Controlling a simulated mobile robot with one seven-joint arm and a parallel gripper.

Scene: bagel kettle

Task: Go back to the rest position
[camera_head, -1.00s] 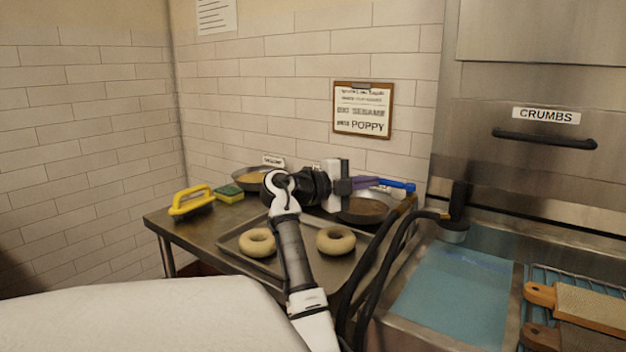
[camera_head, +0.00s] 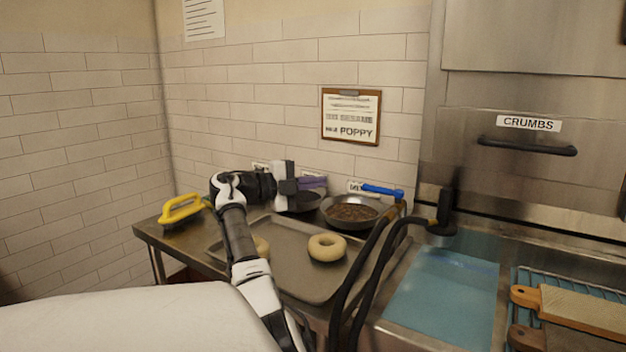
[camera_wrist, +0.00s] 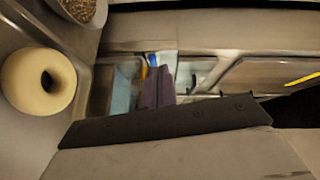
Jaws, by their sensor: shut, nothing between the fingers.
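My gripper (camera_head: 290,187) is shut and empty. It is held out at the end of my bent arm, above the back of the steel table, in front of the dark pan (camera_head: 305,203). The wrist view shows part of the gripper as a dark bar across the lower half; its fingertips are not clear there. A bagel (camera_head: 327,247) lies on the baking tray (camera_head: 300,285), apart from the gripper, and a bagel (camera_wrist: 38,82) shows at the left of the wrist view. My forearm hides most of another bagel (camera_head: 262,246).
A pan of dark seeds (camera_head: 352,211) with a blue-handled tool (camera_head: 382,190) stands at the back right. A purple item (camera_head: 313,182) is beside the gripper. A yellow-handled brush (camera_head: 181,210) sits at the left. A water basin (camera_head: 443,290) and wooden-handled boards (camera_head: 575,308) are right.

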